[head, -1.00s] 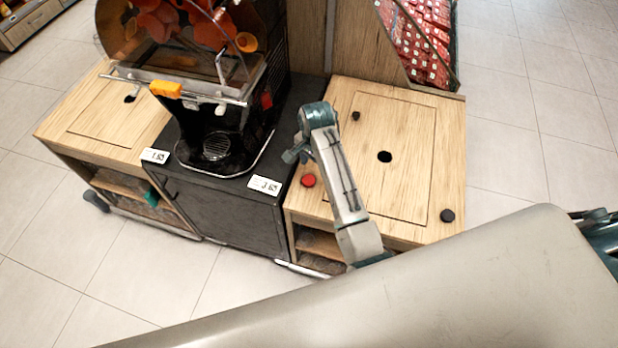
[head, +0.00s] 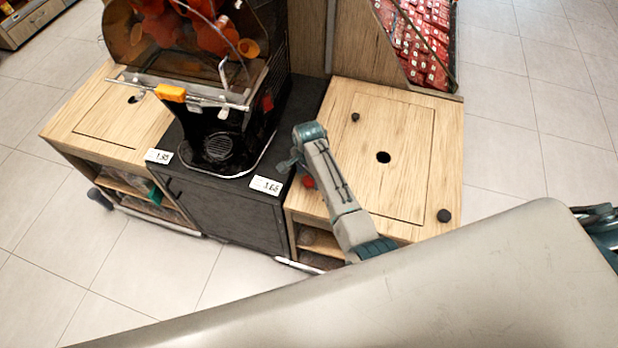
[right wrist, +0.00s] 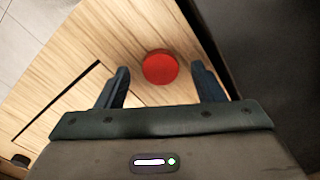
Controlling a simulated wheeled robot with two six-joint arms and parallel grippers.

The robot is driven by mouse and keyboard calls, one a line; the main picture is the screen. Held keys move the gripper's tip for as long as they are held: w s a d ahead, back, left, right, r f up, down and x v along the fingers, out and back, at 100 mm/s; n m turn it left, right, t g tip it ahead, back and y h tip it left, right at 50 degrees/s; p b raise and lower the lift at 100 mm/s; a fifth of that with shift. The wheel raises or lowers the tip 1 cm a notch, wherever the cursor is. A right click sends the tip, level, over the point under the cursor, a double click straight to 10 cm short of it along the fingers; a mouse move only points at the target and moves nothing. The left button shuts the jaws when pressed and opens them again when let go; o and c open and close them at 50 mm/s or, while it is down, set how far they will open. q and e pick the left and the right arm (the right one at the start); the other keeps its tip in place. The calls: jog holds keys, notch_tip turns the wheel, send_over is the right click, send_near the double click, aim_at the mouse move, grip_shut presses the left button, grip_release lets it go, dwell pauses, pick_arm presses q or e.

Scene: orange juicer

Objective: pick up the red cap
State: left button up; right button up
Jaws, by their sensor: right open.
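The red cap (head: 309,183) lies on the right wooden counter near its left edge, partly hidden by my right arm in the head view. It shows whole as a round red disc in the right wrist view (right wrist: 160,67). My right gripper (right wrist: 160,75) is open, with one dark finger to each side of the cap in the picture and a gap on both sides. How high the fingertips are above the counter I cannot tell. In the head view my right gripper (head: 286,164) is small and its fingers are unclear. My left gripper is not in view.
The right counter (head: 405,130) has a dark hole and two small black objects, one at the back (head: 355,117) and one at the front right (head: 444,216). The black juicer stand (head: 225,205) with price tags adjoins it on the left. The counter's middle is clear.

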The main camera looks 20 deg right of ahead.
jog(key=shift+f, duration=0.5)
jog(key=shift+c, duration=0.2)
jog(key=c, duration=1)
jog(key=shift+r, duration=0.15)
